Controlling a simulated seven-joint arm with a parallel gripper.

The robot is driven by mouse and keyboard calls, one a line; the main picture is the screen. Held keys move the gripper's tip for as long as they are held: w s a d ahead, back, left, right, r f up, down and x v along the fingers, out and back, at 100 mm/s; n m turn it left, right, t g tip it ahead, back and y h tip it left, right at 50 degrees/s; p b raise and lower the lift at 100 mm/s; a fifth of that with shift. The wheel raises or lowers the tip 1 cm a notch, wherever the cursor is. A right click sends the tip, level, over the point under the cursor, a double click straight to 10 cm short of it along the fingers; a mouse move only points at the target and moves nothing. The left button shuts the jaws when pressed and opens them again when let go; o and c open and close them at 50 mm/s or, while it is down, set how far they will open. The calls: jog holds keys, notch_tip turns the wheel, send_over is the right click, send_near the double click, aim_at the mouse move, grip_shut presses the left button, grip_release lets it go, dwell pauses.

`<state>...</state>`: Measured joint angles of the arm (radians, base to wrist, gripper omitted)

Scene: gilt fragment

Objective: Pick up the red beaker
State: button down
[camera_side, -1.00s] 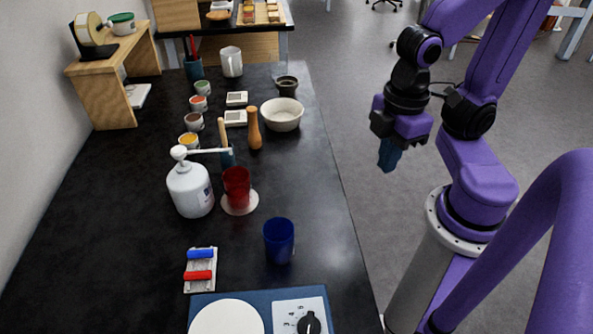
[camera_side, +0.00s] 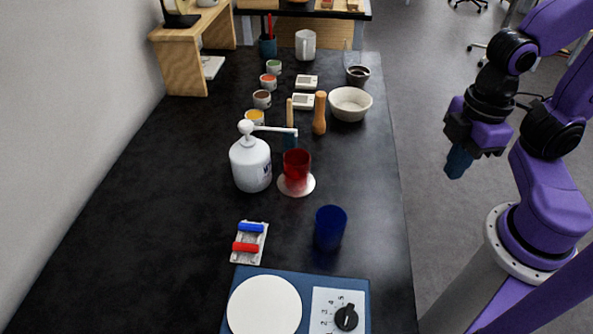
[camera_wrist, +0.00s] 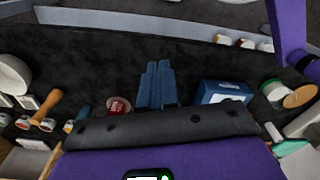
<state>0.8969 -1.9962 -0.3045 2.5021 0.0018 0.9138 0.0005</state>
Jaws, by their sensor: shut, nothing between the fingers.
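The red beaker (camera_side: 297,167) stands upright on a round white pad (camera_side: 297,191) in the middle of the black bench, in the side view. It is just right of a white pump bottle (camera_side: 250,164). A red thing (camera_wrist: 118,105) left of my fingers in the wrist view seems to be this beaker, partly hidden at its lower edge. My gripper (camera_side: 459,162) hangs off the bench's right side, well apart from the beaker, pointing down. Its blue fingers (camera_wrist: 156,84) are shut together and empty.
A blue beaker (camera_side: 330,229) stands in front and to the right of the red one. A wooden pestle (camera_side: 319,113) and a pale bowl (camera_side: 350,104) stand behind. A blue hotplate (camera_side: 294,305) sits at the front. The bench's right strip is clear.

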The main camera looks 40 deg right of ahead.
jog(key=shift+c, duration=2.4)
grip_release()
